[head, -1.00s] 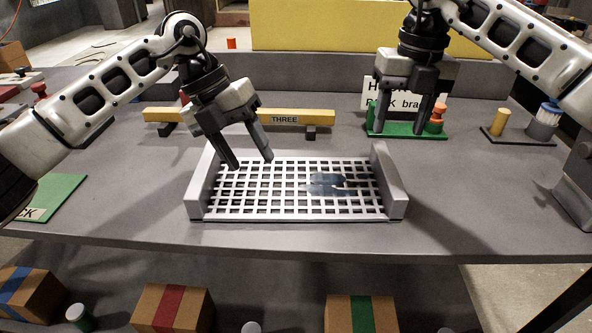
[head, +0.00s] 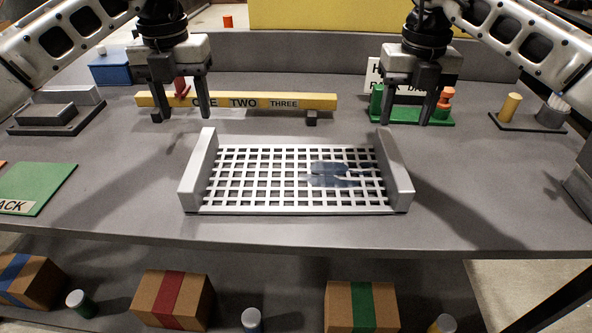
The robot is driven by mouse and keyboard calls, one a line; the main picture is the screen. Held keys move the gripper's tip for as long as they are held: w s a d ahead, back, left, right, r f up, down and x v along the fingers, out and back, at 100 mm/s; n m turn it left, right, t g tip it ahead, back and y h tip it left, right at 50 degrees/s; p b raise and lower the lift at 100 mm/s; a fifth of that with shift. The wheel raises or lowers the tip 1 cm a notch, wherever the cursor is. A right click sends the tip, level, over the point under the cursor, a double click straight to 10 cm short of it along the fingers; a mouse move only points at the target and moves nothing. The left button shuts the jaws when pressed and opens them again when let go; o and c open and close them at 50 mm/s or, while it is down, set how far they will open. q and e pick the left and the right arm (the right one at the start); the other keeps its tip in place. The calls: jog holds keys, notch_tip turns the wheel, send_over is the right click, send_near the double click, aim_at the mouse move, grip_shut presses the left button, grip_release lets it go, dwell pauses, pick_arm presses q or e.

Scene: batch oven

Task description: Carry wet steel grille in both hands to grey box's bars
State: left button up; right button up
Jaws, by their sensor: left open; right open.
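The steel grille (head: 250,182) is a pale grid with a dark wet patch on its right half. It lies on the grey table, between two upright light grey end walls (head: 199,172); I cannot tell if these are part of it. My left gripper (head: 180,115) is open and empty, pointing down behind the grille's left end, in front of the yellow beam. My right gripper (head: 405,115) is open and empty, pointing down behind the grille's right end, in front of the green base. I cannot make out which thing is the grey box with bars.
A yellow beam (head: 322,102) marked ONE, TWO, THREE stands behind the grille. A green base (head: 447,115) with pegs is at the back right. A green mat (head: 38,187) lies at left. Cardboard boxes (head: 172,298) sit on a lower shelf. The table beside the grille is clear.

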aim_at(198, 155)
pick_arm(q)
notch_tip(198, 155, down, 12)
jog(key=shift+r, duration=0.2)
pick_arm(e)
notch_tip(198, 155, down, 12)
jog(key=shift+r, duration=0.2)
pick_arm(q)
grip_shut()
pick_arm(e)
grip_shut()
